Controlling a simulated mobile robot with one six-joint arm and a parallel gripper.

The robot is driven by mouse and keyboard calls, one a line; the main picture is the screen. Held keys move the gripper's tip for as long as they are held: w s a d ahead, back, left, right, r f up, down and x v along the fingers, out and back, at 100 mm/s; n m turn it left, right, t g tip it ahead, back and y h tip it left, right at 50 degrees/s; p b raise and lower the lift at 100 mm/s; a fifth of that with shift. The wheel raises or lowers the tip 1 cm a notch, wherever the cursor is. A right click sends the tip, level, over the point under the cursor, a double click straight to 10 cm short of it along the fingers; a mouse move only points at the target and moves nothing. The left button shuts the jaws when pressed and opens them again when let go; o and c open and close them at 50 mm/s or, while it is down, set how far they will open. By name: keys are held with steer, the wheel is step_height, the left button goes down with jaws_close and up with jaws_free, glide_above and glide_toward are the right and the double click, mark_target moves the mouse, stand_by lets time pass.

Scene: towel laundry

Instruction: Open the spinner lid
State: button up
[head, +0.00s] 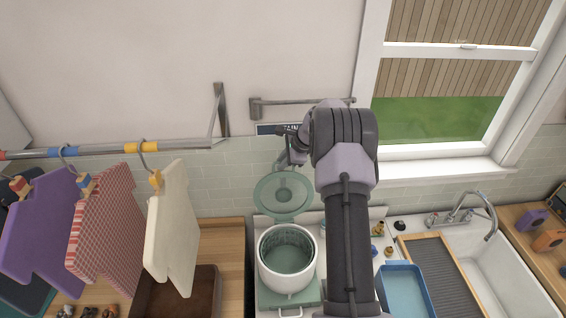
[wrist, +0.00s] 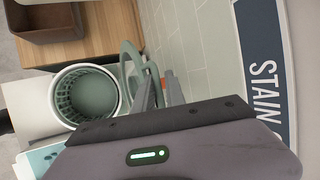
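The spinner (head: 287,262) is a white round tub with a grey-green drum inside. Its round green lid (head: 284,194) is raised and stands tilted up behind the tub, leaving the drum's mouth uncovered. In the wrist view the drum (wrist: 86,95) is open, and the lid (wrist: 131,68) shows as a narrow ring. My gripper (head: 284,163) is at the lid's upper edge. In the wrist view my gripper's fingers (wrist: 158,90) are close beside the lid; whether they touch it or hold its edge is unclear.
A rail at left carries hanging purple, red-checked and cream cloths (head: 172,228). A brown bin (head: 178,295) stands on the wooden counter. A blue basin (head: 405,287) and a sink (head: 500,275) lie at right. A wall sign (wrist: 262,70) is close to my gripper.

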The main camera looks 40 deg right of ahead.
steer(key=shift+s+a+f, duration=0.1)
steer(key=shift+s+f, duration=0.1)
steer(key=b+v, duration=0.3)
steer(key=v, duration=1.4)
steer(key=shift+r+b, duration=0.3)
steer(key=shift+r, duration=0.15)
steer(key=shift+w, duration=0.15)
